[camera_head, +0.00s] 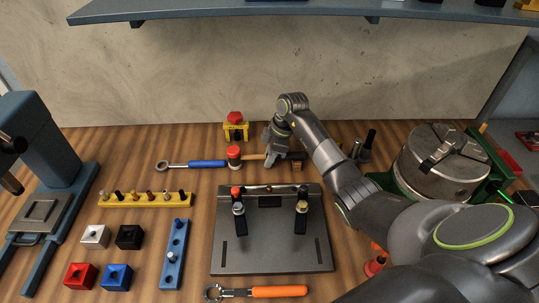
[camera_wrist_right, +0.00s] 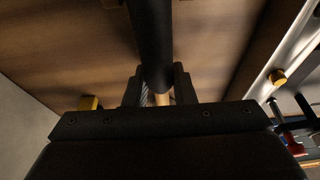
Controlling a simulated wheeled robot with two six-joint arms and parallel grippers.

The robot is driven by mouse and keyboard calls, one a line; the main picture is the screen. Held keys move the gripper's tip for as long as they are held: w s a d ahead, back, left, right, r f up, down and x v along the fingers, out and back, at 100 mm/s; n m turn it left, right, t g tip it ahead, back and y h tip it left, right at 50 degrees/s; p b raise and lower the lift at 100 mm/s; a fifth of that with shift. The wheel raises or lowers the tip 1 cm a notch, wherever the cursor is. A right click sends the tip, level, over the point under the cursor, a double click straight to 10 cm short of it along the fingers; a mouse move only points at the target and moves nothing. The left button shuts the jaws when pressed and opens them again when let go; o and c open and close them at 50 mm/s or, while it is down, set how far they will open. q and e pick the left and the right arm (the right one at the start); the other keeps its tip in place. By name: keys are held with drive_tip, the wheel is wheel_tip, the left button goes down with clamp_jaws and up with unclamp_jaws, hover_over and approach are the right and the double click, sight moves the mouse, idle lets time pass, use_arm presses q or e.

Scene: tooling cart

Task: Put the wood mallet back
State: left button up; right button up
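The wood mallet lies across the back of the bench, its red-faced head (camera_head: 234,153) at the left and its wooden handle (camera_head: 252,157) pointing right. My right gripper (camera_head: 270,160) comes down over the handle to the right of the head. In the right wrist view the black grip end (camera_wrist_right: 152,40) runs close under the camera, and pale wood (camera_wrist_right: 162,99) shows between the two fingers, which look closed on it. Lift off the bench cannot be told. My left gripper is not in view.
A blue-handled wrench (camera_head: 207,163) lies left of the mallet head. A yellow block with a red knob (camera_head: 235,129) stands behind. A dark plate (camera_head: 270,255) with upright tools is in front, a chuck (camera_head: 441,170) at right. An orange-handled wrench (camera_head: 279,291) lies at the front.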

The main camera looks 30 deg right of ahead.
drive_tip(key=o, duration=0.5)
drive_tip(key=b+v, duration=0.1)
drive_tip(key=v, duration=0.9)
drive_tip(key=shift+d+r+b, duration=0.15)
drive_tip(key=shift+r+b, duration=0.15)
drive_tip(key=shift+b, duration=0.1)
drive_tip(key=p+v, duration=0.2)
drive_tip(key=v, duration=0.5)
drive_tip(key=shift+p, duration=0.3)
drive_tip(key=shift+f, duration=0.1)
